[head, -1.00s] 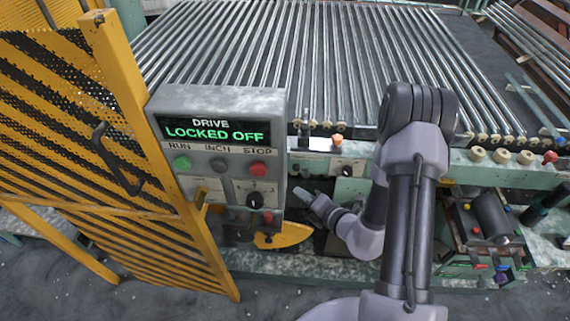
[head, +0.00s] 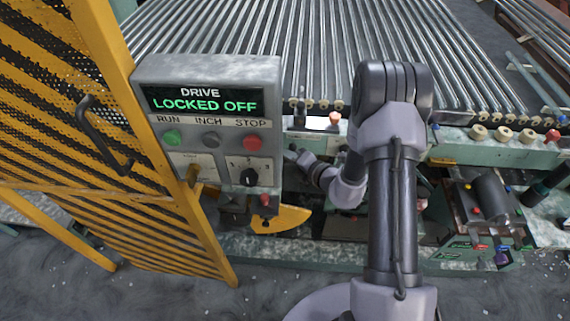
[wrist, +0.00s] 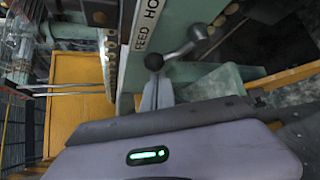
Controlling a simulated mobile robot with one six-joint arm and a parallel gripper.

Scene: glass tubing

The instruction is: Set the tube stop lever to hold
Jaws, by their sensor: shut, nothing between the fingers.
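The tube stop lever shows in the wrist view as a black ball knob (wrist: 153,62) on a short metal arm, running right to a round pivot. A white label plate (wrist: 146,27) beside it reads "FEED HO", with the rest cut off. My gripper (wrist: 157,88) is shut and empty, its pale fingertips just below the knob in the picture. I cannot tell whether they touch it. In the head view my gripper (head: 293,154) is at the machine's front, just right of the grey control box. I cannot make out the lever there.
The control box (head: 208,130) reads "DRIVE LOCKED OFF" and carries buttons and a black selector knob. A yellow striped guard gate (head: 130,190) stands at the left. Glass tubes (head: 300,45) lie across the bed behind. A yellow curved plate (head: 282,218) sits below the box.

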